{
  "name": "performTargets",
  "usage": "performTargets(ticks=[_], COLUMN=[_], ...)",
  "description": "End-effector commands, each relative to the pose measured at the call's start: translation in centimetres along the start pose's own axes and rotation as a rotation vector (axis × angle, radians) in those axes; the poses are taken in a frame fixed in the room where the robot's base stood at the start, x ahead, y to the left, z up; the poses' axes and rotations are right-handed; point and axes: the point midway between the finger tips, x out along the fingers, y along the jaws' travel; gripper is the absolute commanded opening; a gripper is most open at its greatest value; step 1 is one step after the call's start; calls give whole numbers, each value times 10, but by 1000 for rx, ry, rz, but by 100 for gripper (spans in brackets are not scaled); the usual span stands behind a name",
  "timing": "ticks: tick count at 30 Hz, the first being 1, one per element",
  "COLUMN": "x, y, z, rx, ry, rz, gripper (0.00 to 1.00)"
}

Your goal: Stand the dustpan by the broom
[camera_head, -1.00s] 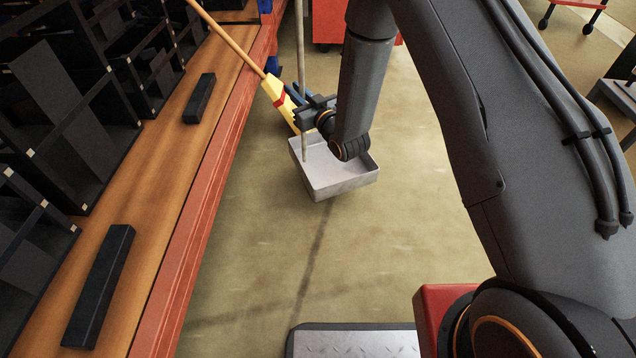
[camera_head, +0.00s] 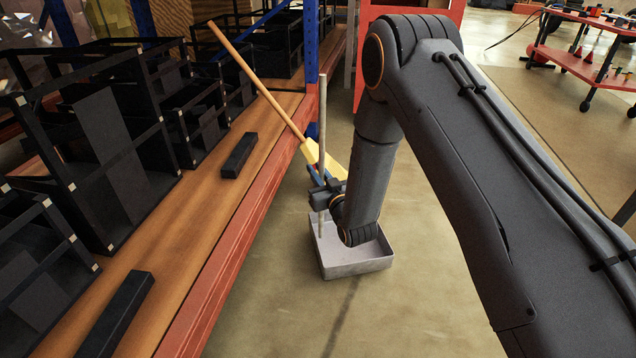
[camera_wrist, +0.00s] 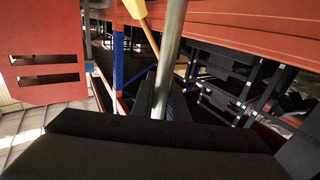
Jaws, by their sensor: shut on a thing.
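The dustpan (camera_head: 362,268) is a pale grey tray with a tall, thin grey handle, upright beneath my wrist in the head view. My gripper (camera_head: 322,192) is shut on its handle, which also crosses the wrist view (camera_wrist: 170,55). The broom (camera_head: 258,82) has a wooden stick and a yellow and blue head. It leans to the left against the shelf's edge, just behind the dustpan. My gripper and wrist hide part of the broom head and of the pan. I cannot tell whether the pan touches the floor.
A long wooden shelf with a red edge (camera_head: 247,232) and black racks (camera_head: 100,150) runs along the left. A blue post (camera_head: 312,60) stands behind the broom. A red cart (camera_head: 590,60) is at the far right. The floor in front of the dustpan is clear.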

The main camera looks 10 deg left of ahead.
Motion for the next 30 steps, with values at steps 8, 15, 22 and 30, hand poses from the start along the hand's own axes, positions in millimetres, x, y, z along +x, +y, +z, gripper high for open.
performTargets(ticks=[8, 15, 22, 30], x=[0, 0, 0, 0], y=[0, 0, 0, 0], z=[26, 26, 28, 26], rx=[-1, -1, 0, 0], ry=[3, 2, -1, -1], rz=[0, 0, 0, 0], gripper=[0, 0, 32, 32])
